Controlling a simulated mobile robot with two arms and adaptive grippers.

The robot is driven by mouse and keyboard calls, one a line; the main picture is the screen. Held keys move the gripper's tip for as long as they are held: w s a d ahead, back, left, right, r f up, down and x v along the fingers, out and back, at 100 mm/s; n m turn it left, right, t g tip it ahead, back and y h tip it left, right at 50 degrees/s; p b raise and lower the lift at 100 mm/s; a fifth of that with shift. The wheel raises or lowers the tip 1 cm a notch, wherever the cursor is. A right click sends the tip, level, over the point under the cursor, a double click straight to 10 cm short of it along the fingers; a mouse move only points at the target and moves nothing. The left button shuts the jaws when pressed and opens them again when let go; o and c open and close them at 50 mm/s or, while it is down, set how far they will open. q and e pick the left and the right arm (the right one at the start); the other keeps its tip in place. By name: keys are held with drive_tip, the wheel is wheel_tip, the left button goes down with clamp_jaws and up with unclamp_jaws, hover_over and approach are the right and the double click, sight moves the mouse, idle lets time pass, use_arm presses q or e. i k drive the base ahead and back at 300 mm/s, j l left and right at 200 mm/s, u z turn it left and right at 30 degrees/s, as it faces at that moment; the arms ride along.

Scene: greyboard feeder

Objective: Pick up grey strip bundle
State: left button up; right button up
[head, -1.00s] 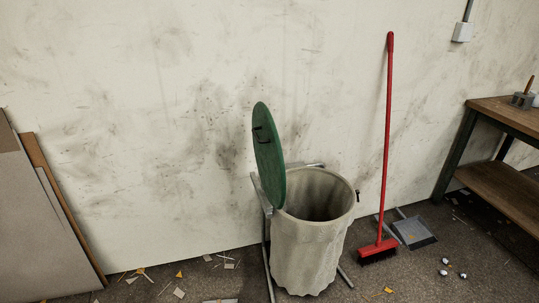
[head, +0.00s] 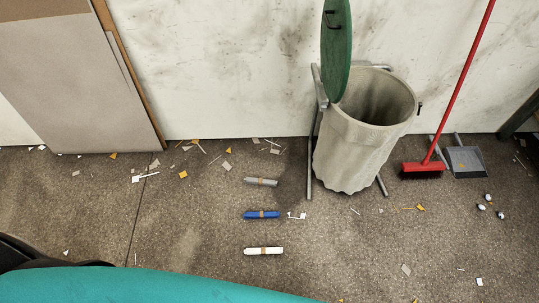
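The grey strip bundle (head: 261,182) lies on the dark floor left of the waste bin, in the head view. It is a short grey bundle with an orange-brown band around its middle. A blue bundle (head: 262,215) and a white bundle (head: 263,251) with similar bands lie in a row nearer to me. Neither of my grippers shows in the head view.
An open bin (head: 365,130) with a green lid (head: 336,50) on a metal frame stands just right of the grey bundle. A red broom (head: 422,169) and a grey dustpan (head: 466,161) stand further right. Boards (head: 75,80) lean at left. Scraps litter the floor.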

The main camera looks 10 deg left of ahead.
sight(248, 180)
drive_tip(key=i+j+z, duration=0.1)
drive_tip(key=j+z, duration=0.2)
drive_tip(key=j, duration=0.4)
drive_tip(key=j+z, duration=0.25)
drive_tip(key=j, duration=0.45)
drive_tip(key=i, duration=0.05)
